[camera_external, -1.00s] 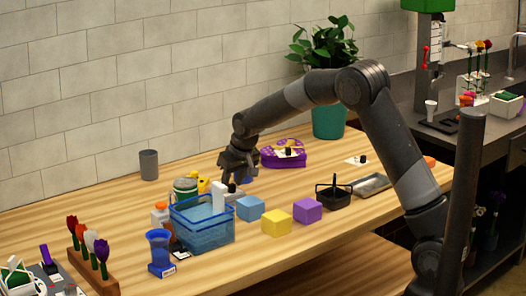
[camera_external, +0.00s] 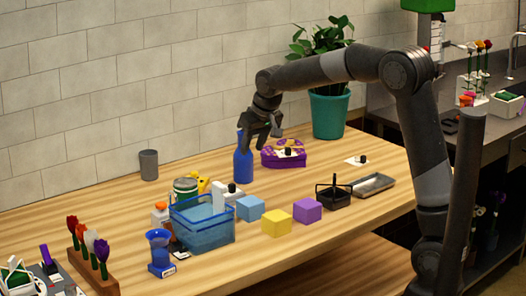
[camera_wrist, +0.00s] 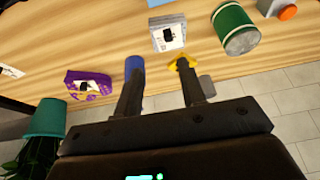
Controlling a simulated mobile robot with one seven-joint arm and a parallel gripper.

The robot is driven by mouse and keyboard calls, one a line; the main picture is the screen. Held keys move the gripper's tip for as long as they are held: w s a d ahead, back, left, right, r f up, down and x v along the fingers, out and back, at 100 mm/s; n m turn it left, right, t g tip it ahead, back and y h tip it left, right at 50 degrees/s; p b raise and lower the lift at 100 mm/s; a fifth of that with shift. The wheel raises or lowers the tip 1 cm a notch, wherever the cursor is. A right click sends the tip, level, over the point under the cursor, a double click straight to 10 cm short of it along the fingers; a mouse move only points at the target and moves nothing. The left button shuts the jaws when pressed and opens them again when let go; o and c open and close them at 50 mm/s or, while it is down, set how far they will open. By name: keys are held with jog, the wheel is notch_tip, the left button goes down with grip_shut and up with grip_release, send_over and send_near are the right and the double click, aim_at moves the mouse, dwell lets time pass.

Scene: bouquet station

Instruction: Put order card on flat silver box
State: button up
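Another white card with a black knob (camera_external: 357,161) lies at the back right. I cannot tell which is the order card. The flat silver box (camera_external: 373,185), shallow and grey, lies at the table's right; it is not in the wrist view. My gripper (camera_external: 261,143) is raised above the table near the blue bottle. In the wrist view its fingers (camera_wrist: 158,70) are apart with nothing held between them.
The blue bottle (camera_external: 243,160) stands close to my gripper. A purple box (camera_external: 283,158) with a card on top is behind. The blue basket (camera_external: 205,230), blue, yellow and purple (camera_external: 307,210) blocks and a black caddy (camera_external: 335,196) stand nearer. The table's front right is clear.

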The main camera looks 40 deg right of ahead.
jog(key=s+d+r, duration=0.3)
jog(key=s, duration=0.7)
jog(key=s+d+r, duration=0.3)
jog(key=s, duration=0.7)
jog(key=s+f, duration=0.2)
jog(key=s, duration=0.5)
jog(key=s+d+f+t, duration=0.1)
jog(key=s+f, duration=0.1)
jog(key=s, duration=0.6)
jog(key=shift+s+d+f, duration=0.25)
jog(key=shift+d, duration=0.05)
